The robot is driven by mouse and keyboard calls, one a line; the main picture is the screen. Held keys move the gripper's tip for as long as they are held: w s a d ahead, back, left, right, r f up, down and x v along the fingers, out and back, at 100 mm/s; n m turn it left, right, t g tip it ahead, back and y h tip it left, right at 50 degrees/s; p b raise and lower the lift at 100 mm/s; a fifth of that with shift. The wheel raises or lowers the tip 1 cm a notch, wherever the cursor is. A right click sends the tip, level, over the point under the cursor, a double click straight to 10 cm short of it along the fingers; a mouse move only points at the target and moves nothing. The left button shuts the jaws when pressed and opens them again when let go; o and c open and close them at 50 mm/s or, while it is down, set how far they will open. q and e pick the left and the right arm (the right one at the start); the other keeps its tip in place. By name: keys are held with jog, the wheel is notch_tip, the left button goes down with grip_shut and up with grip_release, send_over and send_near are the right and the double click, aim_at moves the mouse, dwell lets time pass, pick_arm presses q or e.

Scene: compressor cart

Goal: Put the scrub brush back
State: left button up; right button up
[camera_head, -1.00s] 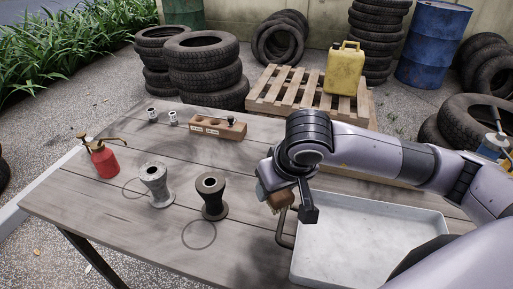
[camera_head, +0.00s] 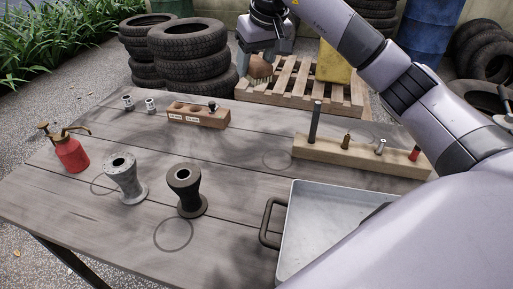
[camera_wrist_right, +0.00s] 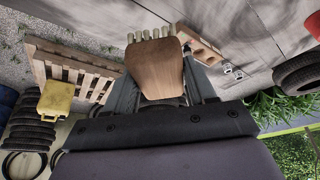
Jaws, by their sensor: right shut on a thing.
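The scrub brush (camera_head: 260,68) has a brown wooden body and pale bristles that point down in the head view. My right gripper (camera_head: 262,54) is shut on it and holds it in the air, in front of the pallet in the picture. In the right wrist view the brush's wooden body (camera_wrist_right: 155,68) sits between the fingers of my right gripper (camera_wrist_right: 160,92), with its bristles at the top. My left gripper is not in view.
The table (camera_head: 110,228) bears a grey tray (camera_head: 325,225), a wooden block with upright pins (camera_head: 350,154), a small labelled block (camera_head: 197,116), two spools (camera_head: 125,180) and a red sprayer (camera_head: 70,153). Faint rings mark bare wood, one (camera_head: 278,160) left of the pin block.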

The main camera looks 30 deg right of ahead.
jog(key=shift+w+d, duration=0.1)
jog(key=shift+d, duration=0.1)
jog(key=b, duration=0.2)
send_over(254, 140)
jog(key=s, duration=0.2)
jog(key=f, duration=1.4)
jog(key=shift+w+f, duration=0.25)
jog(key=shift+f, duration=0.1)
notch_tip(254, 140, down, 5)
jog(key=shift+r, duration=0.1)
jog(key=shift+f+b, duration=0.2)
jog(key=shift+b, duration=0.1)
jog(key=o, duration=0.9)
jog(key=shift+o, duration=0.2)
jog(key=shift+a, duration=0.1)
jog(key=shift+r, duration=0.15)
